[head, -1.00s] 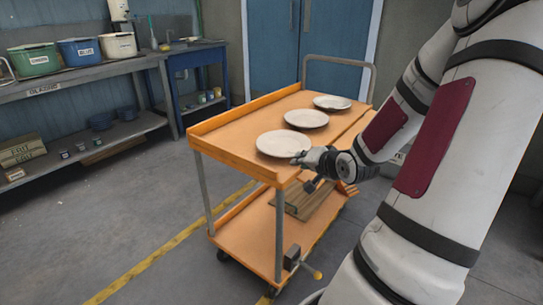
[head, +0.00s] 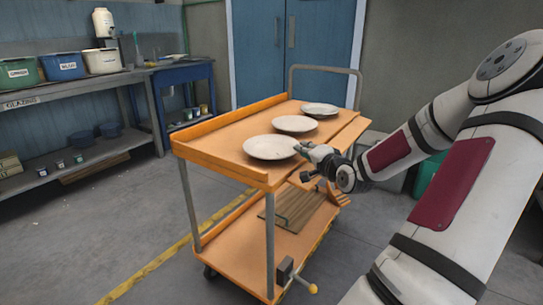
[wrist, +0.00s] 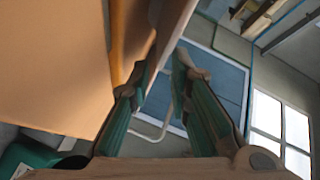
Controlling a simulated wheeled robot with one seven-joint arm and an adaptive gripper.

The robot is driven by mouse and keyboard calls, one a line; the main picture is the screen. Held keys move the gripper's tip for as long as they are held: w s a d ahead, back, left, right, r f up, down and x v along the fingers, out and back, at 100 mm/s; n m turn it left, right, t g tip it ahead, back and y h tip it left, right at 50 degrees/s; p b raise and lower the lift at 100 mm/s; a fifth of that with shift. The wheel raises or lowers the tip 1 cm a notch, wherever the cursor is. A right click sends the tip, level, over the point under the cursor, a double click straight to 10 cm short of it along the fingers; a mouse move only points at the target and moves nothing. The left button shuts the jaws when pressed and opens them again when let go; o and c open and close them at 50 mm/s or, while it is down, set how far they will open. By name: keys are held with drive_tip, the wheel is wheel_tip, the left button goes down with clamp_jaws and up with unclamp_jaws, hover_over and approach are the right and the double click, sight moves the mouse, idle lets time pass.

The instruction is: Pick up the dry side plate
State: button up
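Three pale plates stand in a row on the top of an orange cart: a near plate (head: 271,147), a middle plate (head: 295,124) and a far plate (head: 320,109). I cannot tell from their looks which is dry. My gripper (head: 304,150) is at the right rim of the near plate. In the wrist view, my gripper (wrist: 161,68) has its two fingers apart. A plate (wrist: 172,38) shows nearly edge-on there, its rim reaching into the gap between the fingers, closer to the left one. Contact is not clear.
The orange cart (head: 225,134) has a raised left edge and a grey handle (head: 326,68) at the far end. Its lower shelf holds a slatted board (head: 300,212). Shelving with bins (head: 62,66) stands at left. Blue doors (head: 290,45) are behind. The floor left of the cart is clear.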

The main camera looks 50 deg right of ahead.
drive_tip(key=shift+b+x, duration=1.6)
drive_tip(key=shift+x, duration=1.2)
drive_tip(key=shift+d, duration=0.15)
drive_tip(key=shift+s, duration=0.1)
clamp_jaws()
drive_tip(key=shift+r, duration=0.1)
